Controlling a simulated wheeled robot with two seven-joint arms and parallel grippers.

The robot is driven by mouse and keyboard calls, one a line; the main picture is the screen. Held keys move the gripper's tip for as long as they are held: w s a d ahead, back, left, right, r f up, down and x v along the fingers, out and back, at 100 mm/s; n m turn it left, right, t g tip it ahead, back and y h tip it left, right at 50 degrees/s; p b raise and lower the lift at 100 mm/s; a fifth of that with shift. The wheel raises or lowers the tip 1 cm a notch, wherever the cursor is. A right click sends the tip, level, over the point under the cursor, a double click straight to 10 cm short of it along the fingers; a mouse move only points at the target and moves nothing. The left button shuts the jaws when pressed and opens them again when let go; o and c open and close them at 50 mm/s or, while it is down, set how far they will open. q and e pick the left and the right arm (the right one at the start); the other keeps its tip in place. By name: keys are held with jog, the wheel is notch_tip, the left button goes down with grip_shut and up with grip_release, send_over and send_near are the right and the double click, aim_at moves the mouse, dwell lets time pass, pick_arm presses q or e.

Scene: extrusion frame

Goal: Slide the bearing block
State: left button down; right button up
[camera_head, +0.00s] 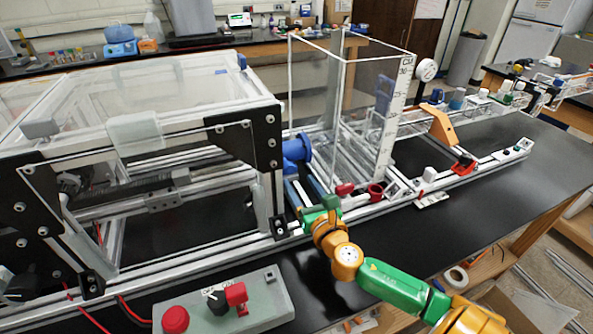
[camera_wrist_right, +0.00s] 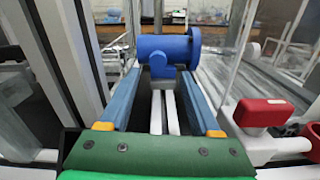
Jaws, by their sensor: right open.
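A blue cylindrical piece with a round flange (camera_head: 297,149) sits by the lower left edge of the clear box. It also shows in the right wrist view (camera_wrist_right: 170,48), with a short blue stub facing me. A grey block (camera_head: 164,203) sits on a rail inside the left frame. I cannot tell for sure which of the two is the bearing block. My right gripper (camera_head: 293,181) is open, its two blue fingers reaching toward the blue piece. In the right wrist view the gap between the fingertips (camera_wrist_right: 160,77) lies just in front of the stub and holds nothing. My left gripper is not in view.
The extrusion frame (camera_head: 190,255) fills the left. A clear box with a white scale strip (camera_head: 395,115) stands close to the gripper. A red knob (camera_head: 345,189) is right beside it. A control box with a red button (camera_head: 176,319) stands in front. The black bench on the right is fairly clear.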

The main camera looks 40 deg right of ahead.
aim_at(291, 170)
jog(key=n, duration=0.3)
jog(key=shift+r, duration=0.4)
jog(key=shift+a+f+n, duration=0.1)
jog(key=shift+f+n, duration=0.05)
jog(key=shift+n, duration=0.45)
jog(key=x, duration=0.7)
jog(key=shift+f, duration=0.3)
jog(key=shift+r, duration=0.1)
jog(key=shift+s+a, duration=0.1)
grip_shut()
